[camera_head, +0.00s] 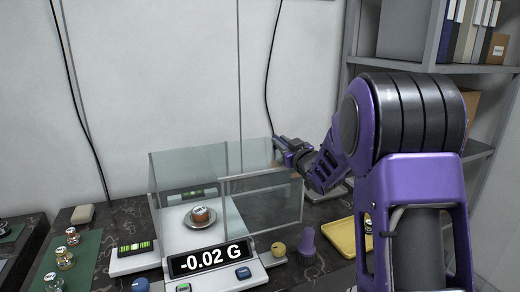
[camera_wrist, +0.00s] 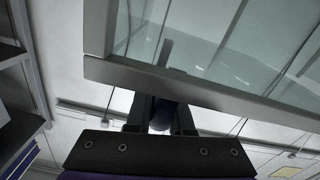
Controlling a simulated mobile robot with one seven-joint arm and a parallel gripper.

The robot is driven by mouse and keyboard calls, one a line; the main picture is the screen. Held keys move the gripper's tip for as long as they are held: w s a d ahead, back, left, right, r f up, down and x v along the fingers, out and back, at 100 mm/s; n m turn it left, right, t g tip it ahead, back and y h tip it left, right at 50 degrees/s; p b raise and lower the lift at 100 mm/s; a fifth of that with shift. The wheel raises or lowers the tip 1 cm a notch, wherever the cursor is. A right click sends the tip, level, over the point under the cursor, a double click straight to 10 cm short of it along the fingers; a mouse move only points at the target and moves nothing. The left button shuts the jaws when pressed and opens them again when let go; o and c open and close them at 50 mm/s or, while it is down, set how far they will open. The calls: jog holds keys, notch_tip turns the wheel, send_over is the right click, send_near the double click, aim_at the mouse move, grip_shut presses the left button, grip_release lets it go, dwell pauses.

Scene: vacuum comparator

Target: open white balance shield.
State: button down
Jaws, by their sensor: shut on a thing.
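The white balance (camera_head: 190,240) stands on the dark counter in the head view, its display reading -0.02 G. Its clear shield (camera_head: 180,163) surrounds a pan (camera_head: 202,222) bearing a small copper-and-silver weight (camera_head: 201,215). A framed glass panel of the shield (camera_head: 262,208) extends right, past the balance body. My gripper (camera_head: 283,147) is at this panel's upper right corner, shut on the shield. In the wrist view, the panel's grey frame (camera_wrist: 210,93) crosses in front of my fingers (camera_wrist: 162,115). The exact contact is partly hidden.
A yellow tray (camera_head: 345,237), a purple knobbed piece (camera_head: 307,243) and a small brass weight (camera_head: 278,250) sit right of the balance. A level (camera_head: 135,247) and a green mat with weights (camera_head: 82,255) lie left. Shelves (camera_head: 470,70) stand at right.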

jog(key=shift+w+d+r, duration=0.1)
jog(key=shift+w+d, duration=0.1)
jog(key=shift+d, duration=0.45)
jog(key=shift+w+d+f, duration=0.1)
jog(key=shift+w+d, duration=0.1)
jog(key=shift+d, duration=0.45)
jog(key=shift+w+d+r, duration=0.1)
jog(key=shift+w+d, duration=0.1)
jog(key=shift+d, duration=0.45)
jog(key=c, duration=0.8)
grip_release()
jog(key=v, duration=1.7)
jog(key=shift+s, duration=0.25)
